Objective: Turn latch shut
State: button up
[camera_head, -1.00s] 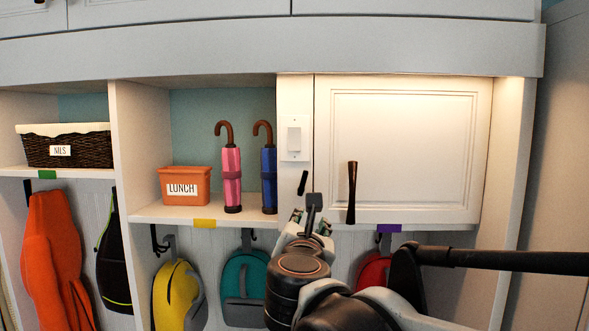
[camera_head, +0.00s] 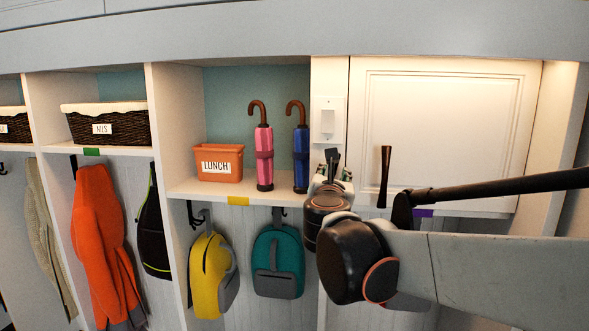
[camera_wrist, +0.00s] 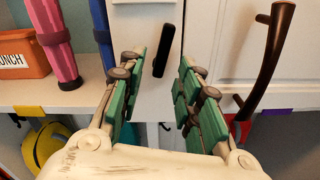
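The latch is a short black bar (camera_wrist: 164,50) on the white panel left of the cabinet door (camera_head: 450,130). It is tilted, its top leaning right in the wrist view. The door lies flat against its frame. A long brown handle (camera_head: 385,177) is on the door's lower left; it also shows in the wrist view (camera_wrist: 270,62). My gripper (camera_wrist: 163,80) has green-padded fingers, open and empty. In the wrist view one finger appears on each side of the latch, without visible contact. In the head view my gripper (camera_head: 333,180) partly hides the latch area.
A light switch (camera_head: 328,122) is above the latch. Left of the panel, the shelf holds a blue umbrella (camera_head: 300,150), a pink umbrella (camera_head: 264,155) and an orange lunch bin (camera_head: 218,162). Teal (camera_head: 277,260) and yellow (camera_head: 212,275) backpacks hang below. A red bag (camera_wrist: 238,130) hangs beneath the door.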

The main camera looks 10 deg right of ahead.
jog(key=shift+x, duration=1.5)
grip_shut()
